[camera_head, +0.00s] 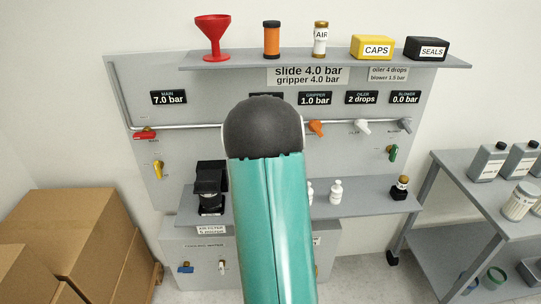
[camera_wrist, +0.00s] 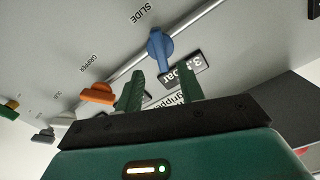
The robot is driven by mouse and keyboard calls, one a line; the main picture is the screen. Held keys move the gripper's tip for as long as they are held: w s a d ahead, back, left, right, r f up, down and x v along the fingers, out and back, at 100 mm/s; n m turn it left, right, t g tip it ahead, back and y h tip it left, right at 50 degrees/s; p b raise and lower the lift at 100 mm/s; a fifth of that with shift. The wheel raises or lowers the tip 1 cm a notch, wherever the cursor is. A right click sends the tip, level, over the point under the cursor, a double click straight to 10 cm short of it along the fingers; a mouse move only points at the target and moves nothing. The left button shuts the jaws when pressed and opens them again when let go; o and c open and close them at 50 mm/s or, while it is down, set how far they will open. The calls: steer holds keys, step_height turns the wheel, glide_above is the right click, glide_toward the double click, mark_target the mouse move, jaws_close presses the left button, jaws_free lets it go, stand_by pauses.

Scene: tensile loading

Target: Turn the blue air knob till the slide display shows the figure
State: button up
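The blue air knob (camera_wrist: 158,46) sits on the pipe under the SLIDE label in the wrist view; my arm hides it in the head view. My gripper (camera_wrist: 160,74) is open, its two green fingers apart. The knob's lower end shows between the fingertips; I cannot tell whether they touch it. The slide display (camera_wrist: 186,70) shows beside the knob, partly covered by a finger; it starts with 3, and the decimal is unclear. In the head view only its top edge shows. The sign (camera_head: 308,75) reads slide 4.0 bar, gripper 4.0 bar.
The orange gripper knob (camera_wrist: 97,93) is beside my fingers in the wrist view. The gripper display (camera_head: 314,98) reads 1.0 bar and the main display (camera_head: 169,97) 7.0 bar. A top shelf (camera_head: 455,63) holds a red funnel (camera_head: 212,34) and other items.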

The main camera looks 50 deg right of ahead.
steer(key=v, duration=0.5)
steer(key=shift+s+a, duration=0.25)
steer(key=shift+a, duration=0.05)
steer(key=w+a+r+n+y, duration=0.2)
steer(key=a+y, duration=0.1)
steer(key=a, duration=0.6)
steer(key=w+a+r+n+g+y, duration=0.1)
steer(key=w+a+r+n+y, duration=0.15)
steer(key=a, duration=0.55)
steer(key=w+a+r+n+y, duration=0.1)
steer(key=a+r+n+y, duration=0.2)
steer(key=a, duration=0.6)
steer(key=s+a+r+n+g+y, duration=0.1)
steer(key=s+a+n+g+y, duration=0.4)
steer(key=s+a, duration=1.2)
steer(key=a+n, duration=0.2)
steer(key=shift+a+r, duration=0.25)
steer(key=shift+a, duration=0.15)
